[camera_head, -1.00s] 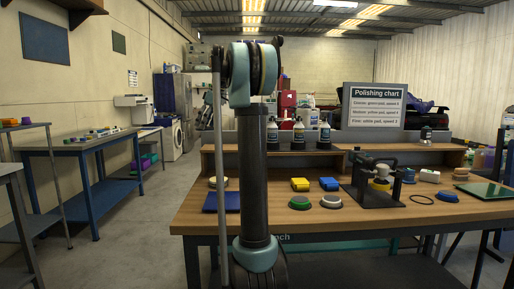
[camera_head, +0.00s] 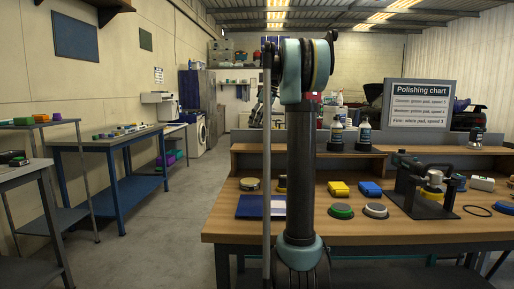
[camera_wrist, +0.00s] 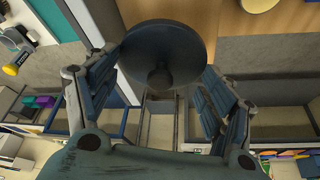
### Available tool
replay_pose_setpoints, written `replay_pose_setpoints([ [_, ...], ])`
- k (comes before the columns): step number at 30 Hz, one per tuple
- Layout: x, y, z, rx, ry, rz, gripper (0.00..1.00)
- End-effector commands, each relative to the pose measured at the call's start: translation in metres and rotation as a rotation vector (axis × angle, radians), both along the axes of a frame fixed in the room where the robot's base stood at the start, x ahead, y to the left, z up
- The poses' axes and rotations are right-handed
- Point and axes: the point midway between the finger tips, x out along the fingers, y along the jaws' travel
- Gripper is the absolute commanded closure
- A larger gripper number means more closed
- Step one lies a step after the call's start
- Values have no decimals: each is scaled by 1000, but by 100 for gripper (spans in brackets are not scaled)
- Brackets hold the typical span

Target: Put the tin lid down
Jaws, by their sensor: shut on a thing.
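The tin lid (camera_wrist: 178,42) is a dark round disc with a knob in its middle, seen in the wrist view. My gripper (camera_wrist: 160,75) is shut on it, with one finger at each side; the exact contact is hard to see. The lid is held in the air, apart from the bench. In the head view I cannot make out the lid or the gripper; my arm stands in front of the workbench (camera_head: 225,226).
A blue mat (camera_head: 250,207) lies at the bench's left, with a round pale-topped item (camera_head: 250,184) behind it. Bare wood shows along the front edge.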

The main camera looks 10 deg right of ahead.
Motion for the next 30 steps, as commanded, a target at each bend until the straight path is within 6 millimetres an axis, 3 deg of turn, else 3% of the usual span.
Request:
replay_pose_setpoints([
  [9,0,-1,-46,0,0,-1,41],
  [14,0,-1,-54,0,0,0,41],
  [23,-1,0,-90,0,0,0,41],
  [29,-1,0,-92,0,0,0,41],
  [30,-1,0,-93,0,0,0,23],
])
